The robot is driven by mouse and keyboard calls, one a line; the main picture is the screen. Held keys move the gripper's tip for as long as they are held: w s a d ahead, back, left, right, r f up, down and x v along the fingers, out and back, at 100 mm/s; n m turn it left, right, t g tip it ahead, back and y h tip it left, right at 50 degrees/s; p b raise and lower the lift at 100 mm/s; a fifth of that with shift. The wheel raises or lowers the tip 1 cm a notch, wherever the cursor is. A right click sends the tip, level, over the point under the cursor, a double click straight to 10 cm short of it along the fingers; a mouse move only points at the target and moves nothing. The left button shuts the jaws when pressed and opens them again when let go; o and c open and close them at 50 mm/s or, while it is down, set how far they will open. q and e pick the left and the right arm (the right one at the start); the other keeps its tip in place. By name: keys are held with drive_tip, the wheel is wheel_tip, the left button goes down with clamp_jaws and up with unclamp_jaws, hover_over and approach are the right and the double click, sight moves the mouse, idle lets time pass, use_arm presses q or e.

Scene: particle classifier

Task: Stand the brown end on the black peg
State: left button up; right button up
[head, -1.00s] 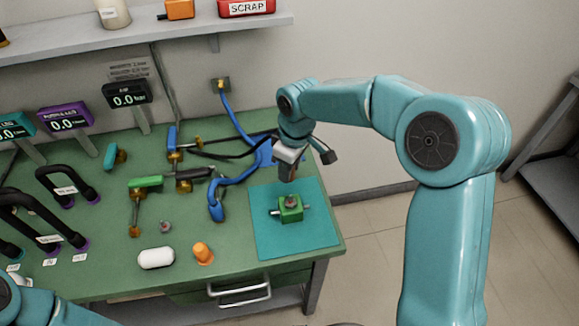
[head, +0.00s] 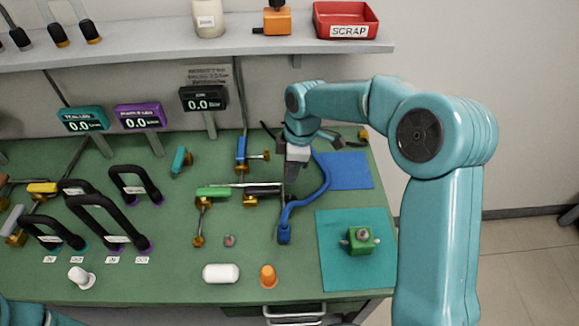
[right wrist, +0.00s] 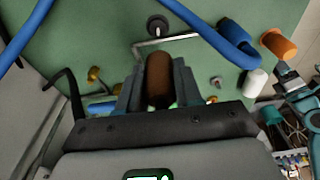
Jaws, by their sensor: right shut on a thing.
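My right gripper (head: 293,172) points down over the bench, left of the blue mat. In the right wrist view its fingers (right wrist: 158,90) are shut on the brown end (right wrist: 158,78), a rounded brown cylinder. The brown end is hard to make out in the head view. A round black thing with a pale centre, possibly the black peg (right wrist: 157,25), shows just past the brown end in the right wrist view, apart from it in the picture. The height gap cannot be told. My left gripper is not in view; only part of the left arm shows at lower left.
A blue hose (head: 318,187) curves close to the right gripper. A green block (head: 358,240) sits on the teal mat (head: 340,278). A white capsule (head: 221,273) and an orange cup (head: 268,276) stand near the front edge. Black handles (head: 110,222) stand at left.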

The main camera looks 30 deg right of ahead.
drive_tip(key=shift+w+a, duration=0.2)
drive_tip(key=shift+w, duration=0.05)
drive_tip(key=shift+s+d+r, duration=0.1)
drive_tip(key=shift+s+d, duration=0.15)
drive_tip(key=shift+s, duration=0.05)
drive_tip(key=shift+w+a+f, duration=0.15)
drive_tip(key=shift+w+f, duration=0.05)
drive_tip(key=shift+f, duration=0.25)
wheel_tip(320, 180, down, 5)
drive_tip(key=b, duration=0.4)
drive_tip(key=shift+r, duration=0.15)
drive_tip(key=shift+s+f, duration=0.15)
drive_tip(key=shift+f, duration=0.05)
use_arm(q)
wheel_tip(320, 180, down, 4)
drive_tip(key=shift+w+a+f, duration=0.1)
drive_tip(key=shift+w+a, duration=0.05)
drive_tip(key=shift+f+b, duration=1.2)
drive_tip(key=shift+b, duration=0.1)
use_arm(e)
drive_tip(key=shift+f, duration=1.8)
